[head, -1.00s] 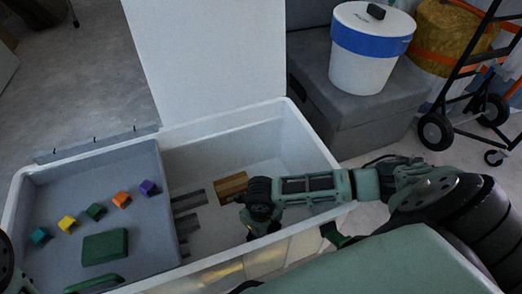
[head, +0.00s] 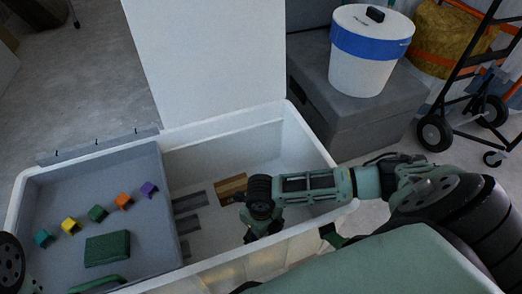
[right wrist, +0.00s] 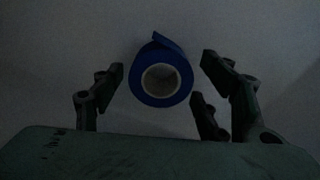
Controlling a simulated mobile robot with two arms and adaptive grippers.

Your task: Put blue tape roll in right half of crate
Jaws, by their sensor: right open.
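The blue tape roll (right wrist: 161,76) shows in the right wrist view with its pale core facing the camera, against a plain light surface. It lies between the spread fingers of my right gripper (right wrist: 163,92), with a gap on each side. In the head view my right gripper (head: 262,232) points down into the right half of the white crate (head: 310,140); the tape roll is hidden there. My left gripper does not show; only a dark part of my left arm is at the left edge.
A grey panel (head: 150,215) in the crate's left half bears several coloured cubes and a green block (head: 107,248). A brown block (head: 232,187) lies in the right half beside my gripper. A white bucket (head: 365,60) on a grey box and a hand truck stand behind.

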